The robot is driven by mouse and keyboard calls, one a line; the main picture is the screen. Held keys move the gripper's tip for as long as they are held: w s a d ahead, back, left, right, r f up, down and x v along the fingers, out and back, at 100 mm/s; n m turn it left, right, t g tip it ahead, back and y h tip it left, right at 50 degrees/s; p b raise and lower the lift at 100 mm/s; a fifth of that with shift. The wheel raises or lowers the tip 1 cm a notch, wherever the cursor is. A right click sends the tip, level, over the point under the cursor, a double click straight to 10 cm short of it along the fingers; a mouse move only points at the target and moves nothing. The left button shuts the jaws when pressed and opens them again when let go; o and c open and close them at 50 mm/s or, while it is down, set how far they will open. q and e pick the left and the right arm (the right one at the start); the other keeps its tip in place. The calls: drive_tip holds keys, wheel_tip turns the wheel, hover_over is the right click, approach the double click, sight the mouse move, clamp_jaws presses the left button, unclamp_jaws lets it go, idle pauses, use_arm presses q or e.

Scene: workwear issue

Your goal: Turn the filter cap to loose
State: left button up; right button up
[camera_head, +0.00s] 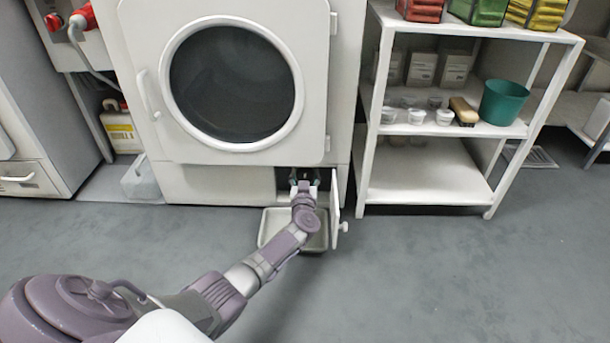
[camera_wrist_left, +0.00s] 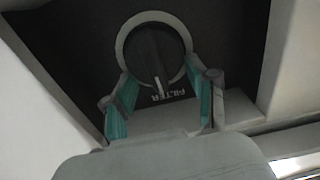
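The filter cap (camera_wrist_left: 153,52) is a dark round disc with a raised bar across it, inside a pale ring. A short white mark shows at its lower edge in the left wrist view, above the upside-down word FILTER. The cap sits in the dark recess low on the white machine (camera_head: 170,90); in the head view my arm hides it. My left gripper (camera_head: 305,180) reaches into that recess. In the left wrist view its teal-padded fingers (camera_wrist_left: 160,78) are spread apart, pointing at the two sides of the ring. I cannot tell whether they touch it. My right gripper is in neither view.
The small hatch door (camera_head: 341,205) stands open right of the recess. A shallow grey tray (camera_head: 268,232) lies on the floor below it. A white shelf unit (camera_head: 430,192) with a green bucket (camera_head: 502,102) and a brush (camera_head: 463,111) stands to the right. The floor in front is clear.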

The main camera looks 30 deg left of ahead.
use_arm(q)
drive_tip(key=c, duration=0.5)
drive_tip(key=shift+c, duration=0.2)
drive_tip(key=shift+n, duration=0.3)
drive_tip(key=n, duration=0.2)
drive_tip(key=shift+s+a+n+p, duration=0.2)
drive_tip(key=shift+n+p, duration=0.1)
drive_tip(key=shift+p, duration=0.05)
drive_tip(key=n, duration=0.2)
drive_tip(key=shift+s+a+f+n, duration=0.1)
drive_tip(key=shift+a+f+n, duration=0.1)
drive_tip(key=shift+n, duration=0.1)
drive_tip(key=n, duration=0.5)
drive_tip(key=shift+s+a+f+b, duration=0.2)
drive_tip(key=shift+a+f+b, duration=0.1)
drive_tip(key=shift+f+b, duration=0.05)
drive_tip(key=n, duration=0.3)
drive_tip(key=f+n, duration=0.1)
drive_tip(key=n, duration=0.3)
drive_tip(key=shift+a, duration=0.15)
